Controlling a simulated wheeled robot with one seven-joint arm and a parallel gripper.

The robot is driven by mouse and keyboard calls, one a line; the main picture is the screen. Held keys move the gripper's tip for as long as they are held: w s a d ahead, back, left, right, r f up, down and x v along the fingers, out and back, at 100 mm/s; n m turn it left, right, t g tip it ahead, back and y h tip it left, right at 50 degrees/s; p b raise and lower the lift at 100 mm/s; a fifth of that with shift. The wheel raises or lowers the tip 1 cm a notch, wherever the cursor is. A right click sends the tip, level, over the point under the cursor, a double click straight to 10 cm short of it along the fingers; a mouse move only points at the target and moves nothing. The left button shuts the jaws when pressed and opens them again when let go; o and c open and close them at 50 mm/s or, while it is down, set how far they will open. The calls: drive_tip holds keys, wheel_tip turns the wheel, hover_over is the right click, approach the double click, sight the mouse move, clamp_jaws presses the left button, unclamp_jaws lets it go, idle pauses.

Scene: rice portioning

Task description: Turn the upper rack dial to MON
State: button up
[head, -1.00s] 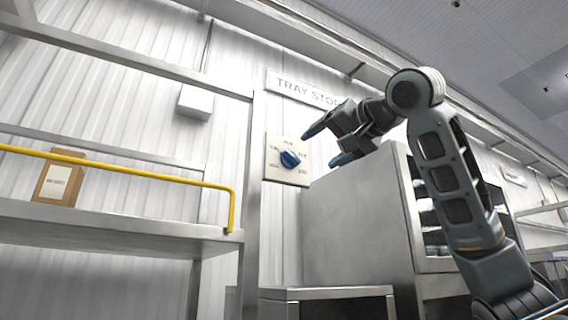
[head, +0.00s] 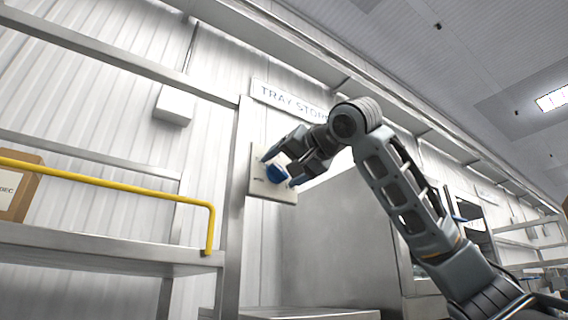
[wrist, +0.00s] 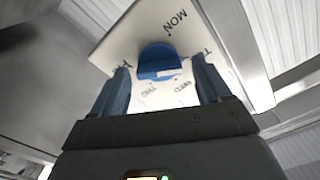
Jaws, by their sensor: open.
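The blue dial (head: 277,175) sits on a pale square plate (head: 257,185) on the wall, below the tray store sign. My gripper (head: 281,169) is at the dial, its blue fingers open on either side of it. In the wrist view the dial (wrist: 157,58) lies between the two fingertips (wrist: 163,80); I cannot tell whether they touch it. A small white mark on the dial is on the side facing the gripper. Other labels are partly hidden.
A large steel cabinet (head: 325,240) stands right of the plate, under my arm. A steel shelf (head: 110,243) with a yellow rail (head: 120,177) and a cardboard box (head: 20,190) is at the left. A metal post stands just left of the plate.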

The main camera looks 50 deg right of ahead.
drive_tip(key=shift+w, duration=0.1)
drive_tip(key=c, duration=1)
drive_tip(key=shift+c, duration=0.2)
drive_tip(key=shift+f+n, duration=0.1)
drive_tip(key=shift+n, duration=0.2)
drive_tip(key=shift+n+b, duration=0.55)
drive_tip(key=shift+n, duration=0.25)
drive_tip(key=n, duration=0.3)
drive_tip(key=shift+a+n, duration=0.1)
drive_tip(key=shift+n, duration=0.2)
drive_tip(key=n, duration=0.5)
drive_tip(key=shift+a+n, duration=0.15)
drive_tip(key=shift+n, duration=0.55)
